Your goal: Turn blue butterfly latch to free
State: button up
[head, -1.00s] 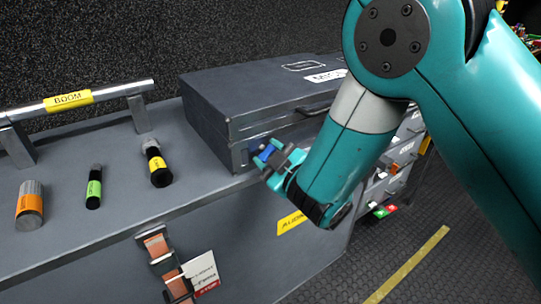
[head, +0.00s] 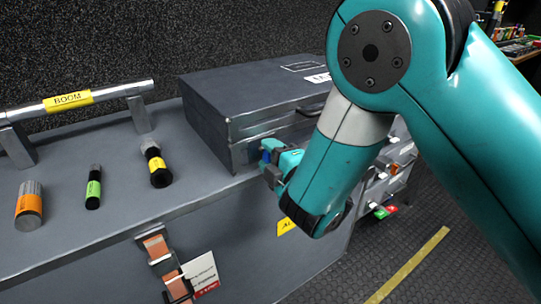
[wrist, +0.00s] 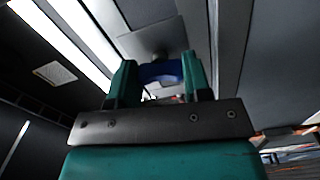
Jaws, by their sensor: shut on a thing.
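The blue butterfly latch (head: 266,156) is on the front face of the dark grey case (head: 255,98), near its left front corner. In the wrist view the blue latch (wrist: 160,72) sits between my two teal fingers, in front of a grey plate on the case. My gripper (head: 270,170) reaches the latch from the front right and is shut on it. In the wrist view my gripper (wrist: 158,80) has a finger at each end of the latch. My fingers hide part of the latch in the head view, and its exact turn angle is hard to tell.
The case lies on a larger grey trunk (head: 110,225) with an orange strap (head: 158,252). Open floor (head: 430,240) lies to the right.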

jog(key=shift+n, duration=0.3)
jog(key=o, duration=0.9)
jog(key=shift+s, duration=0.1)
